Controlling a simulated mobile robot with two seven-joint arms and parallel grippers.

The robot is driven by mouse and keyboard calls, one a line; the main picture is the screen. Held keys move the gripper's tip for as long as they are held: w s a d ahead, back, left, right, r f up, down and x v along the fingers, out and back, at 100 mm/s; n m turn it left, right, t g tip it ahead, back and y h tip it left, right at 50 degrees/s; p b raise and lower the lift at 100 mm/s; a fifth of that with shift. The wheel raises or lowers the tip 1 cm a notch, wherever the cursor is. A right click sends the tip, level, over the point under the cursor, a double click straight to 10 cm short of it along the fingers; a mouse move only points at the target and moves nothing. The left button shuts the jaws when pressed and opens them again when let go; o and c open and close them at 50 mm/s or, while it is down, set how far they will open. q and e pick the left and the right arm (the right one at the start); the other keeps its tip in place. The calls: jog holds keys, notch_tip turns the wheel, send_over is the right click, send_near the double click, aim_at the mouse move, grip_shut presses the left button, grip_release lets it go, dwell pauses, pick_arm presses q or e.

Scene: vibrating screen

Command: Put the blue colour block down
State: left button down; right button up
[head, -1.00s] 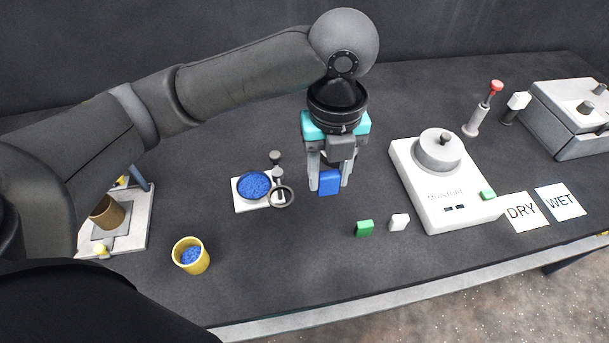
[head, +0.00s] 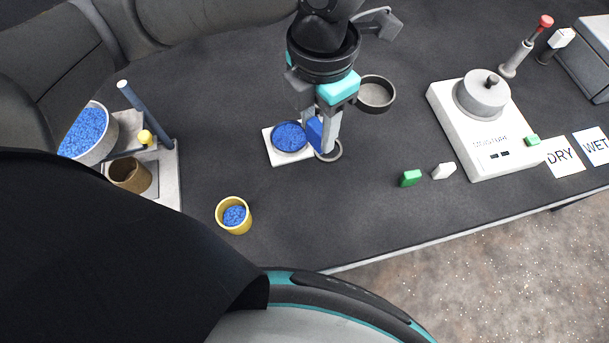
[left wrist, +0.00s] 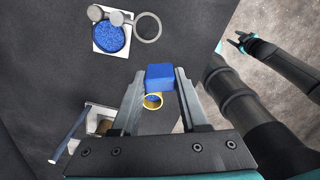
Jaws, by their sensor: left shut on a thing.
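My left gripper (head: 322,135) is shut on the blue colour block (head: 314,131). In the head view the block overlaps the line of sight to the blue-granule dish (head: 289,137) and the ring (head: 331,154). In the left wrist view the block (left wrist: 160,77) sits between the fingertips, well apart in the picture from the dish and ring, with dark table and a yellow cup beyond it. It appears held above the table; its height is hard to tell. My right gripper (left wrist: 245,42) shows small in the left wrist view, its fingers apart.
A green block (head: 410,178) and a white block (head: 443,172) lie right of the gripper, before the moisture meter (head: 482,155). The yellow cup (head: 234,230) holds blue granules. A stand with a brown cup (head: 127,187) is left. Dark table is bare between yellow cup and green block.

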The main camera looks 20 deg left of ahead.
pick_arm(q)
notch_tip(320, 180, down, 14)
jog(key=b, duration=0.3)
jog(key=shift+d+f, duration=0.1)
notch_tip(320, 180, down, 4)
jog(key=shift+f+b, duration=0.25)
jog(key=shift+b, duration=0.25)
jog(key=shift+f, duration=0.3)
pick_arm(e)
jog(key=f, duration=0.4)
jog(key=shift+d+f, duration=0.1)
jog(key=shift+d, duration=0.2)
pick_arm(q)
jog(key=shift+f, duration=0.1)
jog(key=c, duration=0.5)
grip_release()
jog(key=shift+o, duration=0.4)
pick_arm(e)
jog(key=shift+d, duration=0.15)
pick_arm(q)
notch_tip(320, 180, up, 12)
jog(key=p, duration=0.2)
jog(key=shift+p, duration=0.3)
pick_arm(e)
notch_tip(320, 180, up, 3)
jog(key=shift+f, duration=0.2)
